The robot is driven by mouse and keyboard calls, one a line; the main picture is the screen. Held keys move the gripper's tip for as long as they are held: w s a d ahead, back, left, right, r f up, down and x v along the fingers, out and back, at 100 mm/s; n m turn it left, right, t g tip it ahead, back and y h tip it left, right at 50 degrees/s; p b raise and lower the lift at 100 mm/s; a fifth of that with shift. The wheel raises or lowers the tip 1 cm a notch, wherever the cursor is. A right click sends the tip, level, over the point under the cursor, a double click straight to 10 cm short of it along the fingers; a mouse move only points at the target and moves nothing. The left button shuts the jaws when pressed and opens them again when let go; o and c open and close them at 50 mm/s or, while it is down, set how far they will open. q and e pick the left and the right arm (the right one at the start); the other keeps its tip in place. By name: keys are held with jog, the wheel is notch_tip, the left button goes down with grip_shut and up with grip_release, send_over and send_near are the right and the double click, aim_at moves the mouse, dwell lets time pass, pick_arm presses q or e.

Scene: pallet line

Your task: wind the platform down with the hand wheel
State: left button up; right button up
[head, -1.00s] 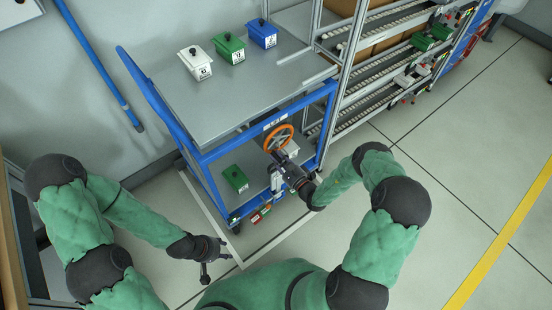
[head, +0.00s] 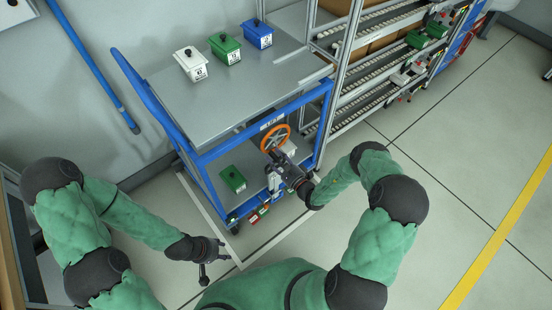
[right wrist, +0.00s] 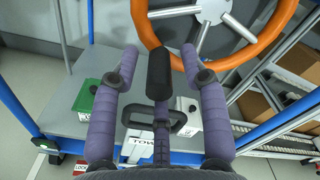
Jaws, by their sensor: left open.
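The orange hand wheel (head: 287,130) sits on the front side of the blue-framed trolley. The platform (head: 205,110) is the grey top deck of that trolley. In the right wrist view the wheel (right wrist: 258,52) fills the upper right, with grey spokes, and a black knob (right wrist: 159,78) stands in front of its rim. My right gripper (right wrist: 160,58) has its two purple fingers on either side of the knob, with gaps visible on both sides. In the head view my right gripper (head: 272,156) is just below the wheel. My left gripper (head: 212,262) is open and empty, low beside the trolley.
White (head: 191,66), green (head: 225,49) and blue (head: 257,35) lidded boxes stand on the platform. A green box (head: 232,179) sits on the lower shelf. A roller rack (head: 370,70) adjoins the trolley at right. Open floor (head: 450,150) lies further right.

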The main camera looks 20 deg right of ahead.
jog(key=v, duration=1.2)
dwell(0.4)
